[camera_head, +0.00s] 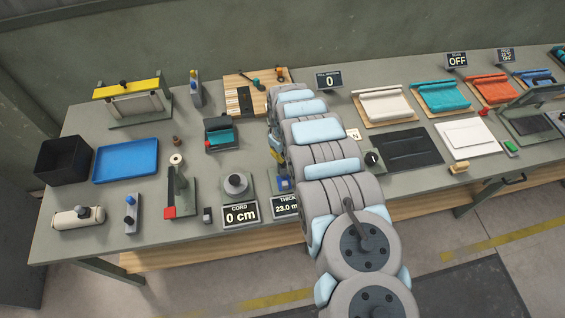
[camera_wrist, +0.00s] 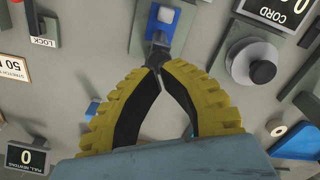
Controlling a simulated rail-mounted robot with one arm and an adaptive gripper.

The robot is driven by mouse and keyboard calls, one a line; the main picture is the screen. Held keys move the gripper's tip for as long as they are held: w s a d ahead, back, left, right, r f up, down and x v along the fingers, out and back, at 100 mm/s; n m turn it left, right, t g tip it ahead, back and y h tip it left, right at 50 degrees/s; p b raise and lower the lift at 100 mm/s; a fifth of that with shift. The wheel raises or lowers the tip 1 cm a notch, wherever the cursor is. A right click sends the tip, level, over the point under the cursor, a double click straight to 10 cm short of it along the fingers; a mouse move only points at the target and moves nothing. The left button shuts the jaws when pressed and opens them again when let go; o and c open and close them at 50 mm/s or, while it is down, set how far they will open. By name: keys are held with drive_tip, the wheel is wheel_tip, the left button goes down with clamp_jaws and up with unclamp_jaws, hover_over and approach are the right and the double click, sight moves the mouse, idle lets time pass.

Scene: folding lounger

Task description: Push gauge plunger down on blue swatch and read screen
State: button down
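The thickness gauge stands on the bench just left of my arm, mostly hidden by it in the head view. A blue swatch (camera_head: 284,184) lies on its grey base. Its screen (camera_head: 286,206) shows "23.0 m", with the right end cut off by my arm. In the wrist view the blue swatch (camera_wrist: 166,14) shows at the top, with a dark gauge part (camera_wrist: 158,50) in front of it. My gripper (camera_wrist: 157,68) has yellow fingers meeting at the tips, close to this dark part. I cannot tell whether they touch it. Nothing shows between the fingers.
The cord display (camera_head: 240,215) reads "0 cm" beside a round grey spool device (camera_head: 235,184). A red-ended stand (camera_head: 178,196) is further left. A pull display (camera_head: 329,80) reads 0.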

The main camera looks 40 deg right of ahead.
sight(283, 163)
drive_tip(key=shift+f+b, duration=1.25)
drive_tip(key=shift+f, duration=1)
idle(1.5)
drive_tip(key=shift+r, duration=0.15)
idle(0.4)
drive_tip(key=shift+r+p, duration=2.45)
drive_tip(key=shift+r, duration=1.4)
